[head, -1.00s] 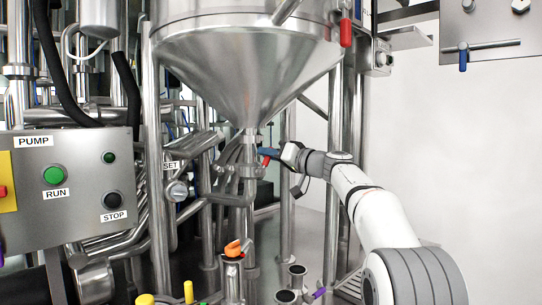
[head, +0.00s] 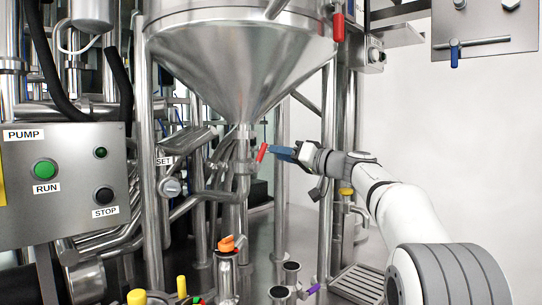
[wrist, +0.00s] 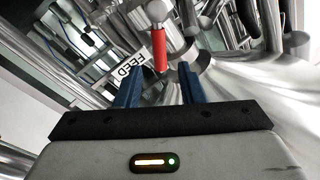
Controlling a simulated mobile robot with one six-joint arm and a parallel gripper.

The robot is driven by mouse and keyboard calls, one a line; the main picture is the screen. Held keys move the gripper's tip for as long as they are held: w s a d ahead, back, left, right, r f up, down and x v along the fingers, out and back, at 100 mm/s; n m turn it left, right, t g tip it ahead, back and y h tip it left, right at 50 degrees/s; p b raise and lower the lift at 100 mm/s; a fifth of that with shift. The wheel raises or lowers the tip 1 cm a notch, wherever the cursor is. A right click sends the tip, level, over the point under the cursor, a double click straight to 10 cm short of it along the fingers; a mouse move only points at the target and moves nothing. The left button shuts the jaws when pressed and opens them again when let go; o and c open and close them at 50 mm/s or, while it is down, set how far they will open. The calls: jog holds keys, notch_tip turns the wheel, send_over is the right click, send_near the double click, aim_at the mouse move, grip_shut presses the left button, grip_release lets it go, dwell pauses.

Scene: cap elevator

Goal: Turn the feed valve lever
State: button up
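The feed valve lever (head: 262,153) is a short red handle on the steel pipe below the cone-shaped hopper. In the head view it stands tilted, its top leaning right. In the wrist view the red lever (wrist: 159,50) hangs from a round metal end, beyond and between my blue fingertips. A FEED label (wrist: 128,72) is beside it. My gripper (head: 272,152) comes from the right, its blue fingers just beside the lever. In the wrist view my gripper (wrist: 158,82) is open, with empty space between the fingers. I see no contact with the lever.
The steel hopper (head: 240,60) hangs above, with another red handle (head: 338,28) on its right. The pump panel (head: 70,180) stands at left. Below are an orange-handled valve (head: 232,243) and open-topped posts (head: 291,267).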

jog(key=shift+s+d, duration=0.25)
jog(key=shift+d, duration=0.15)
